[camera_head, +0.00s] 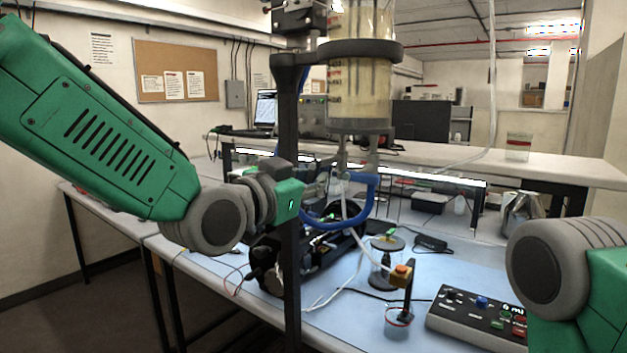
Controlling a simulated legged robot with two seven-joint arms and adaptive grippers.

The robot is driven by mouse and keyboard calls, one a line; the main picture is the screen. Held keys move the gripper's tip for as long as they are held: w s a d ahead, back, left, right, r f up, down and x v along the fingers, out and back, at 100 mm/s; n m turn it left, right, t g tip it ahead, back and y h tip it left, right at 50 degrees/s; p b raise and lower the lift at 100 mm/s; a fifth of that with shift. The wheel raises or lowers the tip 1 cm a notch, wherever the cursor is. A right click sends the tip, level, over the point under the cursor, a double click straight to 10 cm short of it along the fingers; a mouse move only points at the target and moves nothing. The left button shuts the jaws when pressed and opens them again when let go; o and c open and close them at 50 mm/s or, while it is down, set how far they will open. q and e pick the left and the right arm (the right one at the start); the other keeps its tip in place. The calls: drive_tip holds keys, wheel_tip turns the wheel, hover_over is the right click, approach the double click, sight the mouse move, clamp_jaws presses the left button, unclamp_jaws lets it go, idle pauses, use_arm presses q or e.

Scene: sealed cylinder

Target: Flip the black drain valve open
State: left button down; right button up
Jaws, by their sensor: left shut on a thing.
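The sealed cylinder (361,85), with pale yellow contents, is held by a black ring on a black post (292,270). Fittings (342,160) hang under its base. I cannot clearly pick out the black drain valve among them. My left gripper (322,196) is at the post, just below the cylinder's base. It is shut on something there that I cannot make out. A curved blue piece (345,216) runs beside it under the fittings. My right arm (540,264) shows at the lower right; its gripper is out of view.
On the blue-topped bench stand a black pump-like device (272,262), a small clear jar (386,252), a yellow block (402,273) on a black piece above a red-rimmed cup (398,321), and a control box (470,312) with coloured buttons. White tubing and cables cross the bench.

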use_arm(q)
drive_tip(key=shift+s+d+f+n+b, duration=0.15)
drive_tip(key=shift+n+b, duration=0.3)
drive_tip(key=shift+n, duration=0.45)
drive_tip(key=shift+s+d+n, duration=0.1)
drive_tip(key=shift+d+n, duration=0.05)
drive_tip(key=shift+n, duration=0.55)
drive_tip(key=c, duration=1.5)
unclamp_jaws()
drive_tip(key=shift+c, duration=0.2)
drive_tip(key=shift+s+a+r, duration=0.2)
drive_tip(key=shift+s, duration=0.05)
drive_tip(key=shift+a+f, duration=0.1)
drive_tip(key=shift+a, duration=0.05)
drive_tip(key=v, duration=1.2)
drive_tip(key=shift+w, duration=0.1)
